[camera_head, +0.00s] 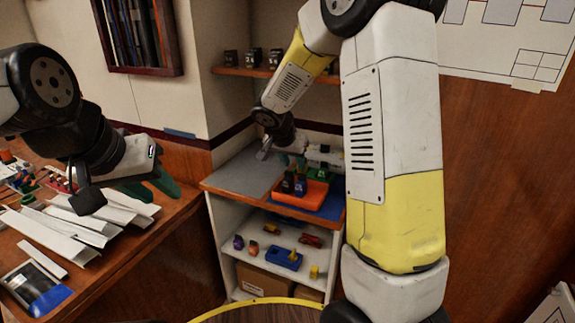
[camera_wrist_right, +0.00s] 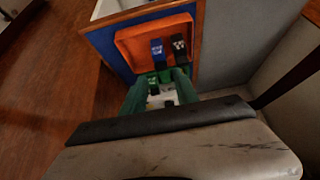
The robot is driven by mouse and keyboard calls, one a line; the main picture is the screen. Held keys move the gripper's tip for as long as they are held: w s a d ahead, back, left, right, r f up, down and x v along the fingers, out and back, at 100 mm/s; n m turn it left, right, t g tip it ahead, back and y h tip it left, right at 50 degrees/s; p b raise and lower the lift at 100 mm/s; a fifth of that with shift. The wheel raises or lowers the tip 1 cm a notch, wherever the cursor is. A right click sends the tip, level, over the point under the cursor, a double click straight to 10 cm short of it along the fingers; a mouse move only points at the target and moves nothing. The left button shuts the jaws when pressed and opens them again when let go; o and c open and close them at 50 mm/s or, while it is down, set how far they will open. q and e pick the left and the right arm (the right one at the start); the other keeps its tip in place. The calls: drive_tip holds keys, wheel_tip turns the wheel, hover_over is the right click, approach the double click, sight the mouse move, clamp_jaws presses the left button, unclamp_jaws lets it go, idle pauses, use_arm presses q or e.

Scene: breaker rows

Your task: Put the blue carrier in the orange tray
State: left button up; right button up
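The orange tray (camera_head: 315,196) sits on a blue mat (camera_head: 331,206) on the upper shelf. The blue carrier (camera_wrist_right: 157,50) stands inside the tray (camera_wrist_right: 128,42), beside a black carrier (camera_wrist_right: 180,46). Both carriers show small in the head view, the blue one (camera_head: 300,186) right of the black one (camera_head: 287,183). My right gripper (camera_wrist_right: 164,80) has its green fingers apart, just outside the tray's near edge and clear of the blue carrier. Small dark green pieces show between its fingertips. My left gripper (camera_head: 152,184) hangs over the left bench, its green fingers apart and empty.
A lower shelf (camera_head: 262,240) holds a blue block (camera_head: 284,258) and several small coloured pieces. Black carriers (camera_head: 253,57) stand on a high wall shelf. White strips (camera_head: 50,228) and a packet (camera_head: 32,288) cover the left bench. Grey shelf surface (camera_head: 240,175) left of the tray is clear.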

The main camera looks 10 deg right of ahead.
drive_tip(key=s+d+r+n+y, duration=0.2)
drive_tip(key=s+d+r+n, duration=0.1)
drive_tip(key=s+r, duration=0.9)
drive_tip(key=s+a+n+y, duration=0.1)
drive_tip(key=s+n+y, duration=0.1)
drive_tip(key=s, duration=0.6)
drive_tip(key=s+a+r+n+y, duration=0.1)
drive_tip(key=s+a+n, duration=0.1)
drive_tip(key=s, duration=0.7)
drive_tip(key=shift+a+r+t+y, duration=0.3)
drive_tip(key=shift+t+y, duration=0.1)
